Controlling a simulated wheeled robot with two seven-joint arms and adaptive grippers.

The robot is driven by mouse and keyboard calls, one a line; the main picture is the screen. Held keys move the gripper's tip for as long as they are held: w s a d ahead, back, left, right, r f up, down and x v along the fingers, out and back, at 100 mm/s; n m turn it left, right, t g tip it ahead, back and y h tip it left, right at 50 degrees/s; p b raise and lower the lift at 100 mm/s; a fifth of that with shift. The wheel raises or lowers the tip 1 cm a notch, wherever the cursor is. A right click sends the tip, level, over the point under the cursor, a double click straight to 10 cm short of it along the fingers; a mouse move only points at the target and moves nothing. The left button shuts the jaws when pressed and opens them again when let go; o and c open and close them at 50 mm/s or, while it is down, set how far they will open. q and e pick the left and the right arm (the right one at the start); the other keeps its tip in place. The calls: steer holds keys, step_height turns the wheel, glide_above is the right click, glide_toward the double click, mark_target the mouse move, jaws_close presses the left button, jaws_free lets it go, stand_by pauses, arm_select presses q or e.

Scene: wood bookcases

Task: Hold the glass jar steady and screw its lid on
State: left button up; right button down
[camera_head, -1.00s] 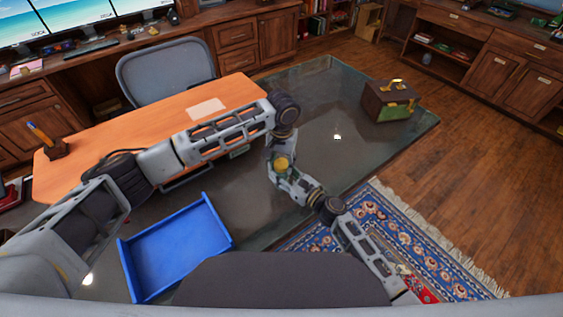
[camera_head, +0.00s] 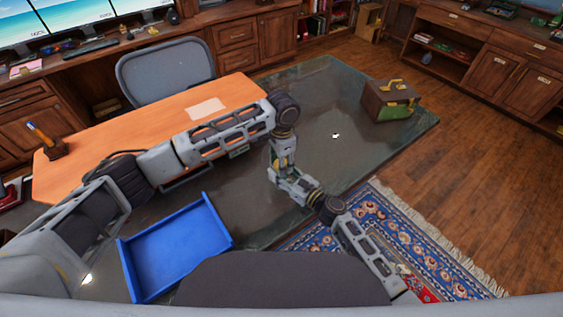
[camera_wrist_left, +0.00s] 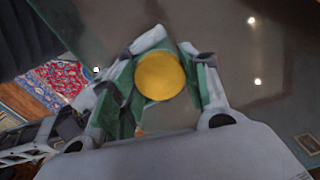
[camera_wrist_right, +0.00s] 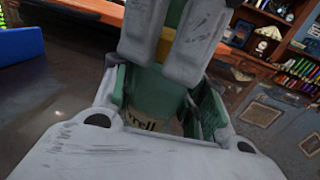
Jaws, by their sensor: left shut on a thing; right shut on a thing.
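The lid is a yellow disc (camera_wrist_left: 160,76), seen face-on in the left wrist view between the fingers of my left gripper (camera_wrist_left: 162,72). A strip of its yellow (camera_wrist_right: 163,46) shows between the left fingers in the right wrist view. My left gripper (camera_head: 282,163) is shut on it, pointing down. My right gripper (camera_head: 291,184) comes from the right and is shut on the jar (camera_wrist_right: 152,120). The jar's pale label with dark letters shows between the green finger pads. The left fingers are directly above the jar. The joint between lid and jar is hidden.
Both grippers are over a dark glass-topped table (camera_head: 330,95). A blue tray (camera_head: 170,250) is at the left front, an orange desk surface (camera_head: 95,150) with a paper (camera_head: 206,108) behind it. A box with a yellow handle (camera_head: 390,100) stands at the far right corner.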

arm_select(q)
steer(key=m, duration=0.5)
steer(key=shift+w+a, duration=0.1)
steer(key=m, duration=0.3)
steer(key=shift+m, duration=0.4)
steer(key=m, duration=0.8)
steer(key=shift+m, duration=0.4)
steer(key=o, duration=1.1)
steer(key=shift+r, duration=2.2)
steer(key=shift+c, duration=0.2)
